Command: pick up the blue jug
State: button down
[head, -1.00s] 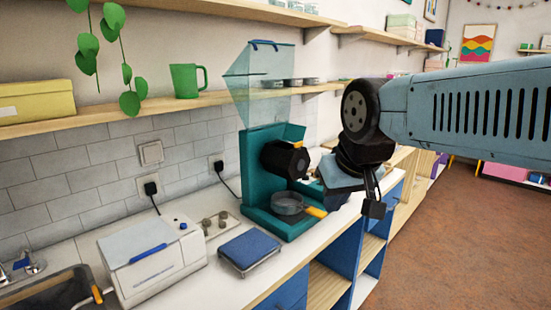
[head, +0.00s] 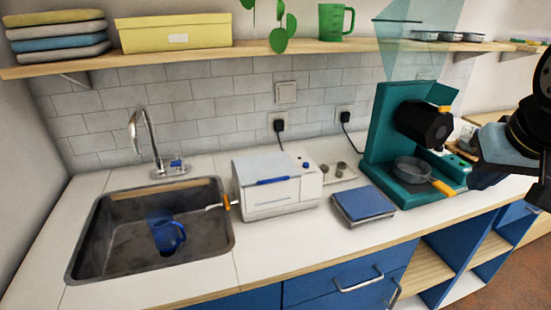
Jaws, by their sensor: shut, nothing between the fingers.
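The blue jug (head: 166,236) stands inside the grey sink basin (head: 110,270) at the left of the head view. Its handle faces right. My gripper (head: 540,194) is at the far right edge, partly cut off by the frame, in front of the teal machine's right side. It is shut and empty, and far from the jug.
A tap (head: 145,145) rises behind the sink. A white box-like appliance (head: 275,184) and a blue-topped scale (head: 363,205) stand right of it. A teal machine (head: 385,130) holds a pan. A green jug (head: 333,22) and a yellow box (head: 175,33) sit on the shelf.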

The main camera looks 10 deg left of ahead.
aim_at(161, 223)
jog(key=z, duration=1.95)
jog(key=i, duration=0.1)
jog(key=u, duration=3.75)
jog(key=k, duration=0.9)
jog(key=u, duration=0.15)
jog(key=i, duration=0.95)
jog(key=z, duration=0.1)
